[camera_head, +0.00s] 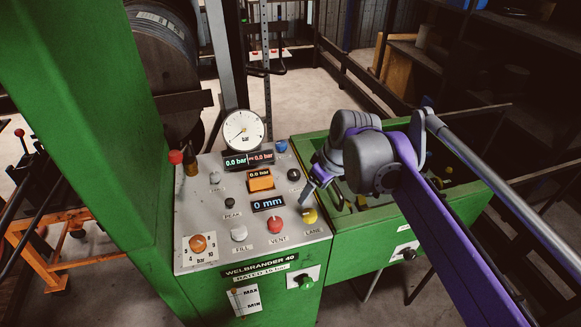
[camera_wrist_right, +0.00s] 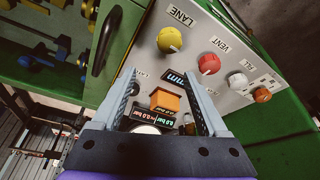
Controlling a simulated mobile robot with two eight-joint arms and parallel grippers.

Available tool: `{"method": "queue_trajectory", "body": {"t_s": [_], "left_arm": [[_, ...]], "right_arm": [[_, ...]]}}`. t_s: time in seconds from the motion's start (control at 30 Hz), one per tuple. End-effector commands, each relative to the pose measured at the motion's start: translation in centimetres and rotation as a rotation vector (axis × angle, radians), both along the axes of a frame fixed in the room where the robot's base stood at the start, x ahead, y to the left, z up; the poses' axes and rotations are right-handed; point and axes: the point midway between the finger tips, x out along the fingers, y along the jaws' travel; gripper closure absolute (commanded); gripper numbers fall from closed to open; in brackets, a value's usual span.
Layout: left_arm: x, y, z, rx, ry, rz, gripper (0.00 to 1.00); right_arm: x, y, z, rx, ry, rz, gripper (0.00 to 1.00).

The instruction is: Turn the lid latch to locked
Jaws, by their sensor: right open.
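The green box (camera_head: 370,262) stands to the right of the control panel. A dark knob (camera_head: 408,254) on a white plate at the box's front looks like the lid latch, but its lock position is too small to read. My right gripper (camera_head: 309,192) hangs over the panel's right edge, above and left of that knob and apart from it. In the right wrist view the gripper (camera_wrist_right: 165,92) is open and empty, its fingers pointing across the panel. A black handle (camera_wrist_right: 105,42) shows on the green box there; the dark knob does not show. My left gripper is out of view.
The panel (camera_head: 205,256) carries a yellow LANE knob (camera_head: 309,216), a red VENT knob (camera_head: 275,225), a gauge (camera_head: 243,130) and displays. A green knob (camera_head: 306,282) sits on a white plate below. My right arm covers part of the box. Floor right of the box looks clear.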

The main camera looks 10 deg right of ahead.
Motion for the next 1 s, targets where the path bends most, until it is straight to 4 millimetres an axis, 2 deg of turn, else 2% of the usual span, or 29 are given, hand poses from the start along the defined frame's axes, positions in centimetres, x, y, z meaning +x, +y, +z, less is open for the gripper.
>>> {"method": "queue_trajectory", "body": {"t_s": [0.03, 0.1, 0.2, 0.3, 0.4, 0.57, 1.0], "left_arm": [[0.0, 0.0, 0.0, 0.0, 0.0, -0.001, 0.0], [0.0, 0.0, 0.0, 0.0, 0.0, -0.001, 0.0], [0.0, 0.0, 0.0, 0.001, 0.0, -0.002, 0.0], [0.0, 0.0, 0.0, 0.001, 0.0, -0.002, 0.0], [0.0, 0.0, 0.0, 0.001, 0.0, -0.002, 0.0], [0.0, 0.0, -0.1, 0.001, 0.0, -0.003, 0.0], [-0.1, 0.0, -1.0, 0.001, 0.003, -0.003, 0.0]], "right_arm": [[2.5, -0.4, 1.0, 0.003, 0.002, 0.046, 0.24], [5.1, -0.9, 1.9, 0.008, 0.001, 0.117, 0.24], [8.1, -1.4, 2.8, 0.015, -0.005, 0.207, 0.24], [10.1, -1.9, 3.2, 0.021, -0.014, 0.273, 0.24], [11.2, -2.1, 3.3, 0.025, -0.019, 0.314, 0.24], [11.8, -2.0, 2.8, 0.027, -0.022, 0.336, 0.24], [13.7, 0.1, -4.2, 0.027, -0.023, 0.334, 0.24]]}}
